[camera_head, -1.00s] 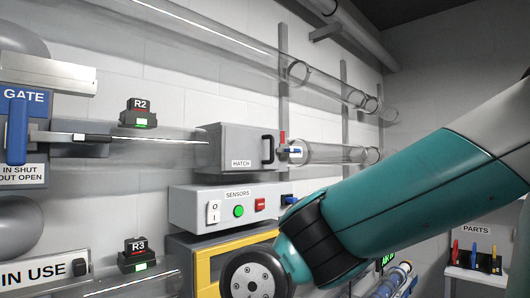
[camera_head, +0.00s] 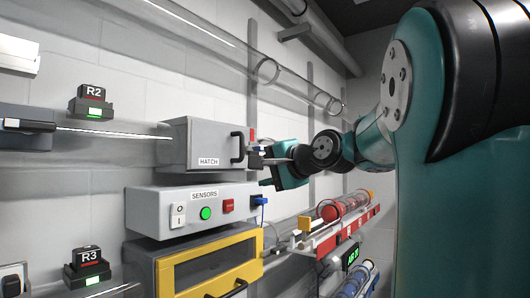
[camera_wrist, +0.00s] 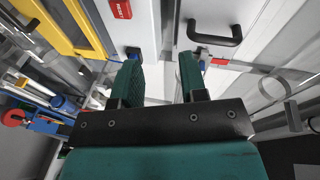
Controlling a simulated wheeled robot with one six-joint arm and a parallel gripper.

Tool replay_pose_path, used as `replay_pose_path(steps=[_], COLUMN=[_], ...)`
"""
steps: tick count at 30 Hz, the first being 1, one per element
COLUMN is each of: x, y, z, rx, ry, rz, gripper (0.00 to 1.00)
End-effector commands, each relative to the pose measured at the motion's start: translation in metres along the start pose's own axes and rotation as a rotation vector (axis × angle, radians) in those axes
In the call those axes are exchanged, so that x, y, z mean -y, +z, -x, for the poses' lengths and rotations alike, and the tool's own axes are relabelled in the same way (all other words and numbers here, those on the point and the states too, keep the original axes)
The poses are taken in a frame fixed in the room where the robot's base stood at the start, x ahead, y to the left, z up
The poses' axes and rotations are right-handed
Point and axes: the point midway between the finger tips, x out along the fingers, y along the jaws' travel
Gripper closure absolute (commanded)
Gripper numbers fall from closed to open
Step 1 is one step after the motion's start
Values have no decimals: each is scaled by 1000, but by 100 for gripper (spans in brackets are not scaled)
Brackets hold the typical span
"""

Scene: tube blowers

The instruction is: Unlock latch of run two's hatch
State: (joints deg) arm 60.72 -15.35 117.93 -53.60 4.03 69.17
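Run two's hatch (camera_head: 195,145) is a shut grey box beside the R2 sign, with a black handle (camera_head: 237,147); the handle also shows in the wrist view (camera_wrist: 215,36). The latch's red part (camera_head: 251,134) is at the hatch's right edge. In the wrist view, the red part (camera_wrist: 219,62) and a blue part of the latch (camera_wrist: 202,53) lie close by the right finger, which partly hides the blue. My gripper (camera_wrist: 160,65) is open, fingers apart, with nothing seen between them. In the head view, my gripper (camera_head: 264,171) is just right of the hatch.
The sensors box (camera_head: 190,205) is below the hatch, with a blue plug (camera_head: 261,200) on its right side. A yellow-framed cabinet (camera_head: 212,262) stands under it. A rack with a red-ended clear tube (camera_head: 345,209) is at lower right. Clear pipes run above.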

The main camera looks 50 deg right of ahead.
Motion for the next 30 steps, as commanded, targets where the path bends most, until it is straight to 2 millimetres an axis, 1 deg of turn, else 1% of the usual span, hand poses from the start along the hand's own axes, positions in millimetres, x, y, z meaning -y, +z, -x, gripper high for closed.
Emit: replay_pose_path(steps=[1, 3, 4, 6, 7, 9, 11, 14, 17, 24, 30], x=[8, 19, 23, 29, 31, 34, 37, 40, 43, 52, 59], y=[-29, -54, -63, -77, -81, -87, -89, -91, -94, -108, -119], z=[14, 30, 36, 47, 50, 54, 52, 42, 25, -29, -71], rx=[-77, -145, -168, -205, -215, -228, -231, -227, -223, -224, -227], ry=[-41, -95, -114, -149, -159, -176, -181, -181, -180, -176, -176], rz=[-53, -117, -138, -173, -184, -200, -205, -208, -207, -207, -206], gripper=[61, 61, 61, 61, 61, 61, 61, 61, 61, 61, 61])
